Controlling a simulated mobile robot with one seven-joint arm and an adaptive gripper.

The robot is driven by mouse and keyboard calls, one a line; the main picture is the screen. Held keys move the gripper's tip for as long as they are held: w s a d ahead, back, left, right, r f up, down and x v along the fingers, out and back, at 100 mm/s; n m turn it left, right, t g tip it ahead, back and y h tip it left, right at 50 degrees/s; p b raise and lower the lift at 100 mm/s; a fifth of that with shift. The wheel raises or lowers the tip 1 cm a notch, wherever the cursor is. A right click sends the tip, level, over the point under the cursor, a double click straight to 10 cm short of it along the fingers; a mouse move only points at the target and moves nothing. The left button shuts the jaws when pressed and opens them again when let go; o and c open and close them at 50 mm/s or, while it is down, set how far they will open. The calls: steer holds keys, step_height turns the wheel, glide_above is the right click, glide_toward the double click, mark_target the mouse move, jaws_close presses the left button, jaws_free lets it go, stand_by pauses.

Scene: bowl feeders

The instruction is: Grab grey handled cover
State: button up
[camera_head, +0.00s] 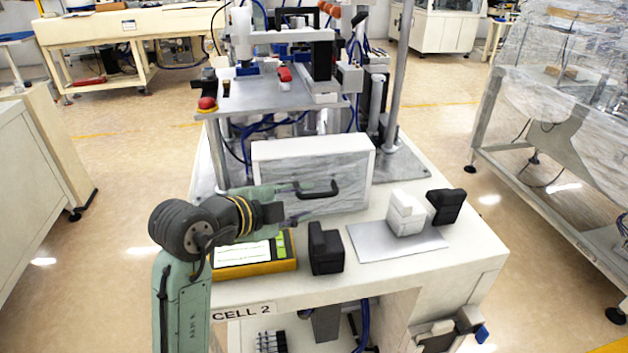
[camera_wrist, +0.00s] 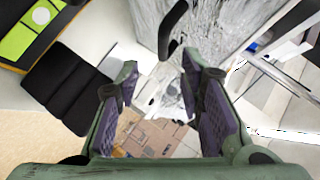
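The grey handled cover (camera_head: 275,180) is a box-like panel with a white top, standing upright on the white table. Its black handle (camera_head: 333,188) is on the front face. My gripper (camera_head: 308,201) is in front of the cover, with its fingers spread above and below the left part of the handle in the picture. In the wrist view the handle (camera_wrist: 172,30) and part of the cover (camera_wrist: 215,25) show just beyond the open fingertips (camera_wrist: 160,68). I cannot tell whether the handle lies between the fingers. No grip on it is visible.
A black block (camera_head: 326,248) and a yellow-framed panel (camera_head: 255,266) are near the table's front edge. A white block (camera_head: 405,213) stands on a grey plate (camera_head: 375,243), with another black block (camera_head: 447,205) at right. Machinery (camera_head: 280,90) rises behind the cover.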

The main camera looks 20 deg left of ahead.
mark_target(319, 196)
steer(key=shift+p+x, duration=1.25)
steer(key=shift+x, duration=1.75)
steer(key=shift+w+a+r, duration=0.1)
steer(key=shift+a+r, duration=0.05)
steer(key=shift+c, duration=0.5)
jaws_close()
